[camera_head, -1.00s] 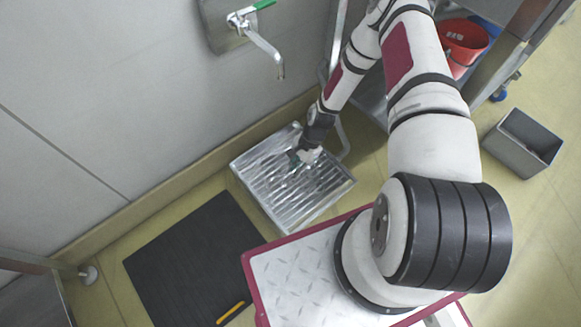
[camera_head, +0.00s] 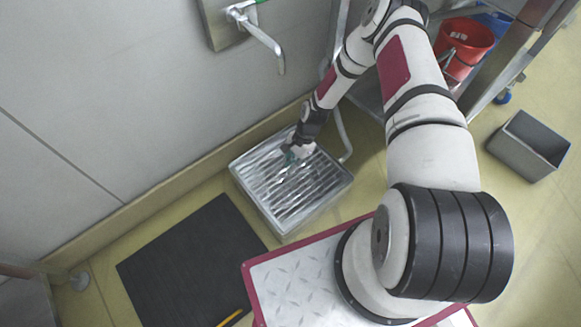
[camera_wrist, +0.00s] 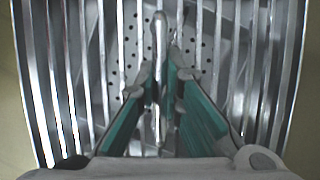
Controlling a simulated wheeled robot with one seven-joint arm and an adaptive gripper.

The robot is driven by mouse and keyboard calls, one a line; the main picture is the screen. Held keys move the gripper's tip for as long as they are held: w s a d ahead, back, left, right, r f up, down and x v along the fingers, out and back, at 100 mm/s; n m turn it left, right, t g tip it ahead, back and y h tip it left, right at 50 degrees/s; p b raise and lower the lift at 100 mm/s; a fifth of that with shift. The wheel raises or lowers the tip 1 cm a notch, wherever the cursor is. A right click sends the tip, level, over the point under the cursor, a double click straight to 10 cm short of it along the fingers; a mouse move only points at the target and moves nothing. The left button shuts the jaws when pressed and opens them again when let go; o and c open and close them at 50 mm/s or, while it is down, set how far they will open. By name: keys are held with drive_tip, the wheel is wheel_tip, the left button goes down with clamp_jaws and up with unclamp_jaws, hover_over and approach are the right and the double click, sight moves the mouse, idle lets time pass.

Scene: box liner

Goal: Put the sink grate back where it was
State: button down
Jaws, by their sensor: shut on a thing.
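The sink grate (camera_head: 312,195) is a bright metal frame of parallel bars. It lies over the square floor sink (camera_head: 284,232) by the wall, within the rim's outline in the head view; I cannot tell whether it is fully seated. My gripper (camera_head: 288,160) reaches down to the grate's middle. In the wrist view, my gripper (camera_wrist: 160,92) has its green-lined fingers closed on a raised rounded metal piece at the middle of the grate (camera_wrist: 93,75). Through the bars, a perforated plate (camera_wrist: 127,50) shows below. The fingers and arm hide part of the grate.
A wall tap (camera_head: 262,35) hangs above and left of the sink. A black mat (camera_head: 190,262) lies on the floor to the lower left. A metal rack with a red bucket (camera_head: 463,48) and a grey bin (camera_head: 530,146) stand to the right.

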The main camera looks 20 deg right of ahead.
drive_tip(key=c, duration=1.7)
unclamp_jaws()
